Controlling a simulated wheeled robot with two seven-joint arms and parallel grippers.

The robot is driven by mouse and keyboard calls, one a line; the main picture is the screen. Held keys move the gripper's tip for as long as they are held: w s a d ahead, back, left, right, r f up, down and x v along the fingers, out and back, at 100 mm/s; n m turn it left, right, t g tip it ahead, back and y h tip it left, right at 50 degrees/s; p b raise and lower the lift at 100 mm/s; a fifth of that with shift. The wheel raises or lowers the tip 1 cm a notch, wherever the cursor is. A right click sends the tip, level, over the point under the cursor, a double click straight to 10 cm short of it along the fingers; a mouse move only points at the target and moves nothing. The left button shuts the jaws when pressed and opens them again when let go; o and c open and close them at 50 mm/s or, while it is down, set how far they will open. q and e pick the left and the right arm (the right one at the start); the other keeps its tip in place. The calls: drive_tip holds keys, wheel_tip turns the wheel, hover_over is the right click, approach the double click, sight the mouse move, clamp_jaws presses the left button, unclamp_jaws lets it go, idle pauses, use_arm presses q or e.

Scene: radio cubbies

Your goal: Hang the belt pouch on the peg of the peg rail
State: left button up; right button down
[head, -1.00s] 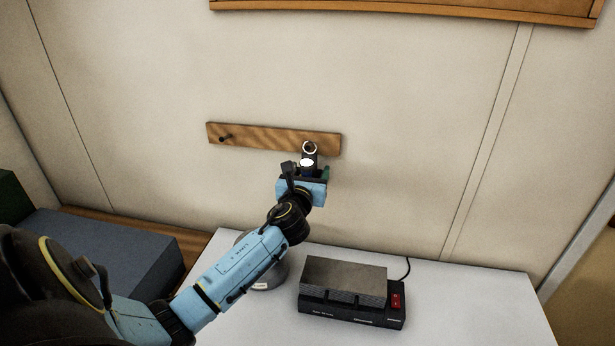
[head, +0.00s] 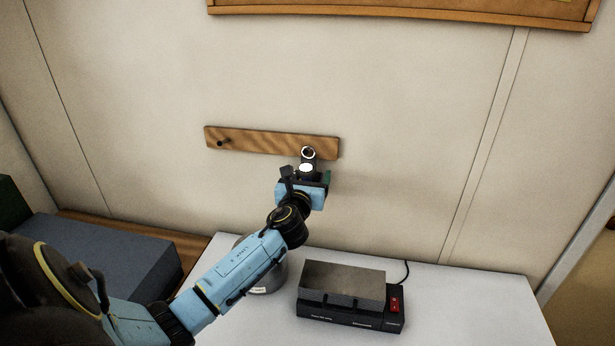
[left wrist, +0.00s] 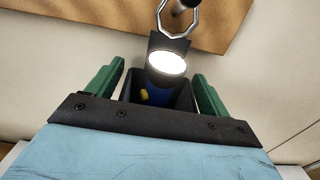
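The belt pouch (left wrist: 130,88) is a dark open-topped pouch with a metal ring at its top. A blue item with a bright white round end stands in it. My left gripper (head: 308,178) has the pouch between its green fingers, which lie close against its sides in the left wrist view (left wrist: 158,80). The wooden peg rail (head: 265,142) is on the wall just behind the ring. One bare peg (head: 221,142) shows at its left. At its right, a dark peg end (left wrist: 184,7) shows inside the ring's outline; how far through is unclear. My right gripper is out of view.
Below the rail is a white table (head: 460,305) with a black device (head: 350,315) bearing a grey block and red switch. A round metal object (head: 268,275) is partly hidden behind my left arm. A dark blue box (head: 100,255) stands at left.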

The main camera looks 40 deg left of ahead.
use_arm(q)
drive_tip(key=shift+o, duration=1.1)
drive_tip(key=shift+s+d+f, duration=0.1)
drive_tip(key=v, duration=1.3)
drive_tip(key=shift+s, duration=0.1)
